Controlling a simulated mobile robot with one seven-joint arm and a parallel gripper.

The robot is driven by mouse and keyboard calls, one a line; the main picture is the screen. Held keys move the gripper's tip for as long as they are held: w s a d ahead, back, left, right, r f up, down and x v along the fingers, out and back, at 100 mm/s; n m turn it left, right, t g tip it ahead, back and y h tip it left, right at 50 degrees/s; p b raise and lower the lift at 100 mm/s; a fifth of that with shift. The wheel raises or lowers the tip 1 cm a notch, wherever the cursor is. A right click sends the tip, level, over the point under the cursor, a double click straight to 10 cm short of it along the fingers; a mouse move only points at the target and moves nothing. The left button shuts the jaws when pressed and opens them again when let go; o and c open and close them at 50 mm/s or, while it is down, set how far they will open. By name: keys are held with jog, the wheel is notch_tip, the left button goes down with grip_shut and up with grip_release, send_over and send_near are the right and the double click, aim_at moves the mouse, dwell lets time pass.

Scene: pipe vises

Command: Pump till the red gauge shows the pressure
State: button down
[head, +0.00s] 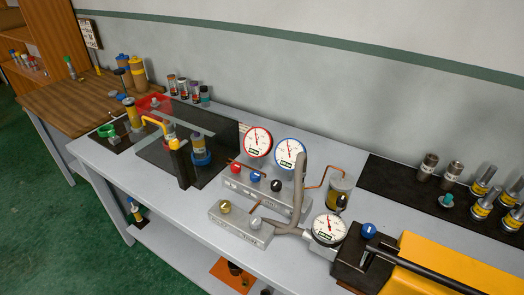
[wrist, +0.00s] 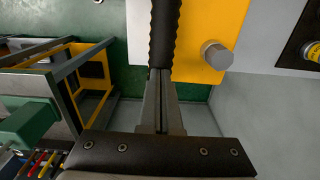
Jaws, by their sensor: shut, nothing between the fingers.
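The red-rimmed gauge (head: 257,142) stands upright on the bench in the head view; its fine scale is too small to read. A yellow pump body (head: 445,272) with a long black lever (head: 425,267) lies at the lower right, cut off by the frame edge. In the wrist view, my gripper (wrist: 162,75) is shut and empty. Its fingertips are at the lower end of a black ribbed grip (wrist: 166,30), beside a yellow body (wrist: 202,68) with a grey bolt. I cannot tell whether they touch the grip. My gripper is not in the head view.
A blue-rimmed gauge (head: 289,153) stands beside the red one, and a black-rimmed gauge (head: 329,228) is nearer the pump. Valve blocks (head: 240,228) with coloured knobs sit in front. Dark cylinders (head: 428,166) and silver fittings stand at the right. A green-handled item (wrist: 30,125) shows in the wrist view.

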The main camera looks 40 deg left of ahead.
jog(key=r+p, duration=0.1)
jog(key=r, duration=0.1)
jog(key=r+p, duration=0.1)
jog(key=r, duration=0.1)
jog(key=r+p, duration=0.1)
jog(key=p, duration=0.1)
jog(key=shift+a+r, duration=0.4)
notch_tip(320, 180, up, 7)
jog(key=a+p, duration=0.2)
jog(key=p, duration=0.3)
jog(key=shift+s+r, duration=0.15)
jog(key=shift+r, duration=0.05)
notch_tip(320, 180, up, 5)
jog(key=p, duration=0.4)
jog(key=s+a+r+n+t+b, duration=0.35)
jog(key=s+a+n, duration=0.35)
jog(key=a, duration=0.5)
jog(key=s+a+f+n+t+b, duration=0.2)
jog(key=s+a+n+b, duration=0.2)
jog(key=s+a+n, duration=0.4)
jog(key=shift+s+n, duration=0.9)
